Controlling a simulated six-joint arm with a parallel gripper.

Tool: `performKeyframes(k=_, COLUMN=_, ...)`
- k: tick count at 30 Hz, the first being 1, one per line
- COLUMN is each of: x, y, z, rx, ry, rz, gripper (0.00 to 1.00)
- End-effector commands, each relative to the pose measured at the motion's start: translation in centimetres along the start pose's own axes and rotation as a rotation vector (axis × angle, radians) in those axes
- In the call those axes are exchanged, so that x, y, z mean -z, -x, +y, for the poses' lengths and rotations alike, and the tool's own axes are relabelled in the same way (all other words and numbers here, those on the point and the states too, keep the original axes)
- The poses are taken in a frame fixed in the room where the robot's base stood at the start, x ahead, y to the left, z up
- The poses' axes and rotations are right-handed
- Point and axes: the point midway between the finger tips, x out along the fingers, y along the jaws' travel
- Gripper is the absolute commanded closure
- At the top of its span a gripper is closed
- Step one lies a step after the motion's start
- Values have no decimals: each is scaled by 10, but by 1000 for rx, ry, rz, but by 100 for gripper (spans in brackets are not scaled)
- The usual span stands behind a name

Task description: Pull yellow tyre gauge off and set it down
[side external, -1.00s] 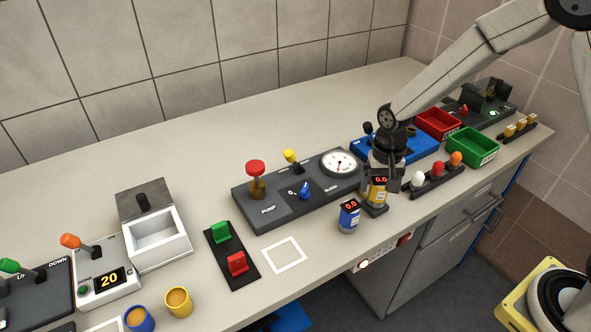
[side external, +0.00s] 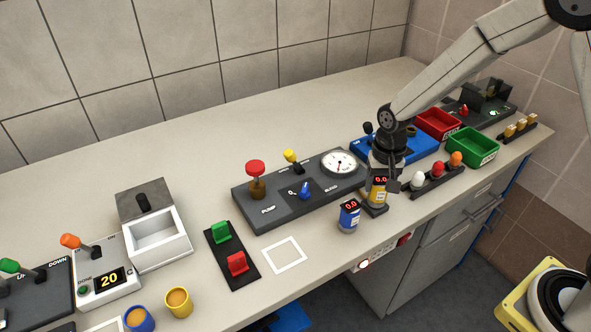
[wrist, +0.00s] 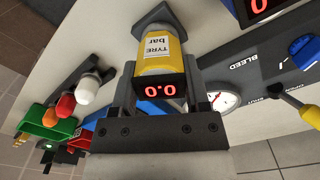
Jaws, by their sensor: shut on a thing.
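The yellow tyre gauge (side external: 377,193) stands upright at the right end of the grey pump panel, its red display reading 0.0. It also shows in the wrist view (wrist: 158,52), with a label reading TYRE bar. My gripper (side external: 380,187) is over it from above, and its two fingers (wrist: 160,85) are shut on the gauge's sides. A dark base (side external: 375,210) shows under the gauge; I cannot tell whether the gauge is still seated on it. A blue gauge (side external: 348,216), also reading 0.0, stands just to the left, apart from my gripper.
A white square outline (side external: 284,239) on the counter is empty. The pump panel (side external: 270,208) with its round dial (side external: 341,163) lies behind. A rack of coloured knobs (side external: 437,175) and green (side external: 473,147) and red (side external: 438,124) bins stand to the right.

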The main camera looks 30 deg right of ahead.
Motion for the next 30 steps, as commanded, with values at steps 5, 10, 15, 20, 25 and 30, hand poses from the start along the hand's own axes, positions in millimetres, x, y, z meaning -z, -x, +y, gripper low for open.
performKeyframes(k=5, x=0, y=3, z=0, rx=1, ry=0, rz=2, gripper=100)
performKeyframes(k=10, x=0, y=4, z=0, rx=1, ry=0, rz=1, gripper=100)
performKeyframes(k=15, x=0, y=6, z=0, rx=1, ry=0, rz=1, gripper=100)
performKeyframes(k=20, x=0, y=8, z=0, rx=0, ry=0, rz=0, gripper=100)
performKeyframes(k=25, x=0, y=10, z=0, rx=0, ry=0, rz=0, gripper=100)
performKeyframes(k=30, x=0, y=11, z=0, rx=0, ry=0, rz=1, gripper=100)
